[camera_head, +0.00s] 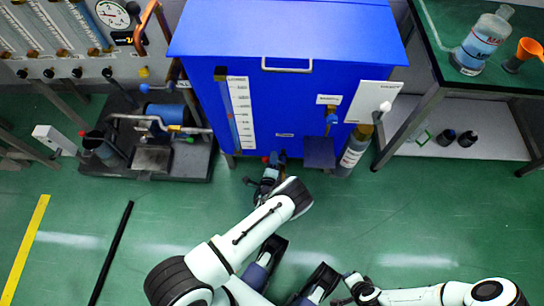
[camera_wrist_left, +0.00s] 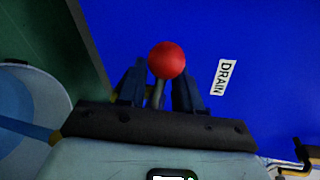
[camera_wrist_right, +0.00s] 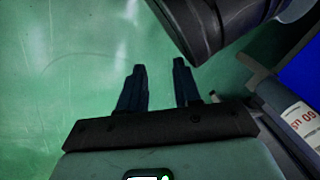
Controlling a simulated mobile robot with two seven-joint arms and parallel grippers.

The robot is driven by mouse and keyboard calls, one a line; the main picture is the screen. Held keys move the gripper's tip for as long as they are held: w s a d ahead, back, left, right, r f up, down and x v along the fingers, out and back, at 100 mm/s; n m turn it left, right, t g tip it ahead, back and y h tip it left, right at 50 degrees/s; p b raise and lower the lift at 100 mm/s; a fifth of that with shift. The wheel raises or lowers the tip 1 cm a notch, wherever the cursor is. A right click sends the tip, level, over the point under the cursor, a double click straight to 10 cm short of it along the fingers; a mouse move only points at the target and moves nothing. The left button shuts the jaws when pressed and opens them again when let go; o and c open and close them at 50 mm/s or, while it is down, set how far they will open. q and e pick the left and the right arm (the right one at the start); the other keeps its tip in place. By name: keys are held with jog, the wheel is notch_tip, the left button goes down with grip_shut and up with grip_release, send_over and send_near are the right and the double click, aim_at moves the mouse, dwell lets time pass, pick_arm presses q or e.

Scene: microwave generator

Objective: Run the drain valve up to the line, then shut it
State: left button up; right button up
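The drain valve shows a red ball knob (camera_wrist_left: 166,60) on a short stem in the left wrist view, beside a white DRAIN label (camera_wrist_left: 223,77) on the blue tank. My left gripper (camera_wrist_left: 159,88) has a finger on each side of the stem, below the knob, with a gap between them. In the head view my left gripper (camera_head: 270,172) is at the tank's lower front edge. The tank (camera_head: 285,100) carries a tall white level scale (camera_head: 241,112) with a gauge tube; its level and line are too small to read. My right gripper (camera_wrist_right: 160,85) is open and empty above the floor.
A grey labelled cylinder (camera_head: 352,150) stands at the tank's right. A pump rig (camera_head: 150,140) stands left. A bench (camera_head: 435,75) with a bottle (camera_head: 482,45) and an orange funnel (camera_head: 525,52) is right. The green floor in front is mostly clear.

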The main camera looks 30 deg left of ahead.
pick_arm(q)
jog(key=shift+s, duration=0.1)
grip_shut()
pick_arm(e)
jog(key=shift+d, duration=0.1)
jog(key=shift+s, duration=0.1)
pick_arm(q)
jog(key=shift+a+f+n, duration=0.1)
jog(key=shift+f+n, duration=0.3)
jog(key=shift+n, duration=0.4)
jog(key=shift+f+n+t+h+b, duration=0.15)
jog(key=shift+n+t+h+b, duration=0.2)
jog(key=shift+n, duration=0.15)
pick_arm(e)
jog(key=shift+s+d+f+g, duration=0.1)
jog(key=shift+s+f+g, duration=0.2)
jog(key=shift+s+f, duration=0.4)
pick_arm(q)
grip_release()
